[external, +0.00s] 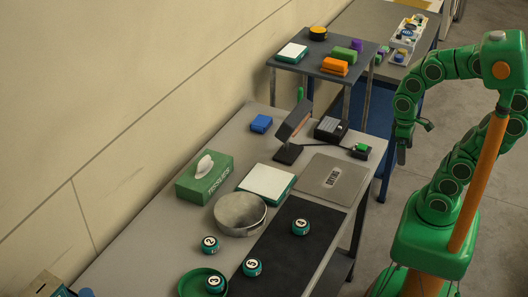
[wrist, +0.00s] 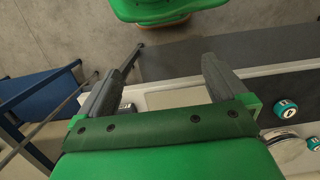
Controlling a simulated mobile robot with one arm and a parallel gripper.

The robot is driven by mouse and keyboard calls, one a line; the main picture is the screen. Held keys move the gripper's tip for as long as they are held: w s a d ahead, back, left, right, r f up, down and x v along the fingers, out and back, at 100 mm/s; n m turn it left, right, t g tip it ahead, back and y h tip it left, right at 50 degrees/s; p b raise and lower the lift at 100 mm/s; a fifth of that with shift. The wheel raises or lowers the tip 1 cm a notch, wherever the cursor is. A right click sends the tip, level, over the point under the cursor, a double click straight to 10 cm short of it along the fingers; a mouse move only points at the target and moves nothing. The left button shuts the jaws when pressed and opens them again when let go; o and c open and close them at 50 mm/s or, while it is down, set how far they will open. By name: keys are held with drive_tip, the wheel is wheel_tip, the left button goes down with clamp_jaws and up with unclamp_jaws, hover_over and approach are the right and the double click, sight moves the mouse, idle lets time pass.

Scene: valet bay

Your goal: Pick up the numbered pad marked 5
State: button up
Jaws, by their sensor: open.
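The teal round pad marked 5 (external: 252,268) lies at the left edge of the black mat (external: 290,252) on the near part of the grey table. The pad marked 4 (external: 300,228) lies on the mat farther back. The pad marked 2 (external: 209,245) sits left of the mat, and the pad marked 3 (external: 215,284) is in a green dish (external: 187,284). My gripper (external: 403,150) hangs right of the table, well away from pad 5. In the wrist view my gripper (wrist: 168,62) is open, with nothing between its fingers.
A metal bowl (external: 240,213), a tissue box (external: 205,178), a white-topped box (external: 267,182), a grey clipboard (external: 332,180) and a lamp (external: 292,128) stand on the table. A shelf (external: 322,62) with small items rises behind.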

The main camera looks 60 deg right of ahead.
drive_tip(key=shift+c, duration=0.8)
